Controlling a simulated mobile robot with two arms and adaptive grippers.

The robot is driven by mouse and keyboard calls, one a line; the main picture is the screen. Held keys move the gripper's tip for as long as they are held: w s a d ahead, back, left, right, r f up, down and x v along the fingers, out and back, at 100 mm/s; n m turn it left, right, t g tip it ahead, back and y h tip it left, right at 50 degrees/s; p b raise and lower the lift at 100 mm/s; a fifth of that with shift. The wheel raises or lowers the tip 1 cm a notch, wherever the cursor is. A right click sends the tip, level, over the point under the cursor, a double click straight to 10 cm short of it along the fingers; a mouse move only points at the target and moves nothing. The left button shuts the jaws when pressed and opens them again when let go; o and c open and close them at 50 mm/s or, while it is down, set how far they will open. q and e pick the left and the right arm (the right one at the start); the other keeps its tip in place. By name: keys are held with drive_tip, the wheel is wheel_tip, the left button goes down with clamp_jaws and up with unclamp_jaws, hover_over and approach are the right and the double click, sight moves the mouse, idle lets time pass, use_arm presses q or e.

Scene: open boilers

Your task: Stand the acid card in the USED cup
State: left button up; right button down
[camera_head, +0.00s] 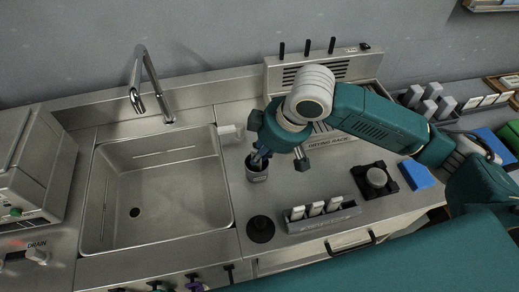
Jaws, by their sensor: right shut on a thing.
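My right gripper (260,157) reaches down from the right over a small dark metal cup (257,176) beside the sink. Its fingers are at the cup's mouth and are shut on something. The held thing is mostly hidden by the fingers and too small to make out, so I cannot tell whether it is the acid card or whether it touches the cup. The cup stands upright with a pale label on its front, too small to read. My left gripper is not in view.
A steel sink (160,231) with a tap (140,85) lies left of the cup. A rack of white cards (316,222), a round black item (260,229), a black device (388,170) and a blue block (417,175) stand nearby. The drying rack (335,141) is behind my arm.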

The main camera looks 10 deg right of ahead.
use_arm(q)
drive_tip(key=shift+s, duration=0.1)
use_arm(e)
drive_tip(key=shift+f, duration=0.15)
drive_tip(key=c, duration=1.7)
unclamp_jaws()
drive_tip(key=shift+o, duration=0.2)
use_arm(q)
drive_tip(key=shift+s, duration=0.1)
use_arm(e)
drive_tip(key=v, duration=1.2)
